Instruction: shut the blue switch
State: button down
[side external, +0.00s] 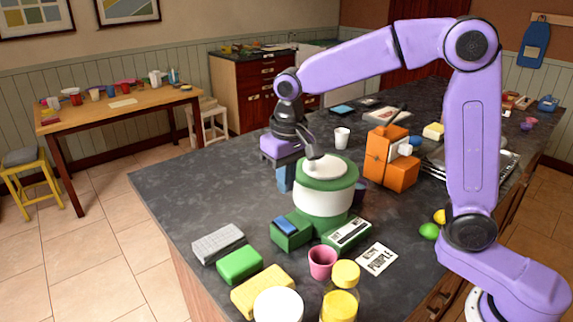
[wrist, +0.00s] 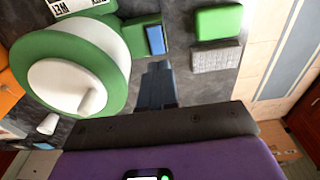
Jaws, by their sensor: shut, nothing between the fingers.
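The blue switch (side external: 287,225) is a small blue rocker on top of a green block (side external: 291,237) at the front of a round green-and-white appliance (side external: 322,200). In the wrist view the blue switch (wrist: 155,40) lies just past my fingertips, and the green block shows around it. My gripper (side external: 285,188) is shut and empty. It points down behind and to the left of the appliance, apart from the switch. In the wrist view my gripper (wrist: 157,66) shows its two grey-blue fingers together. I cannot tell its exact height above the counter.
A grey block (side external: 218,243), a green block (side external: 240,264) and a yellow sponge (side external: 262,291) lie left and in front of the appliance. A pink cup (side external: 322,262) stands in front of it. An orange machine (side external: 388,158) stands behind right. The counter's left part is clear.

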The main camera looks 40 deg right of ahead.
aim_at(280, 222)
jog(key=shift+s+r, duration=0.15)
jog(key=shift+r, duration=1.75)
jog(key=shift+r+t, duration=0.1)
jog(key=shift+t, duration=0.4)
jog(key=shift+d, duration=0.1)
jog(key=f, duration=0.4)
jog(key=w+f, duration=0.1)
jog(key=f, duration=0.4)
jog(key=w+f, duration=0.1)
jog(key=f, duration=0.4)
jog(key=shift+w, duration=0.25)
jog(key=shift+w+f+g, duration=0.2)
jog(key=shift+f+g, duration=0.05)
jog(key=shift+g, duration=0.15)
jog(key=shift+s, duration=0.1)
jog(key=shift+s+f, duration=0.1)
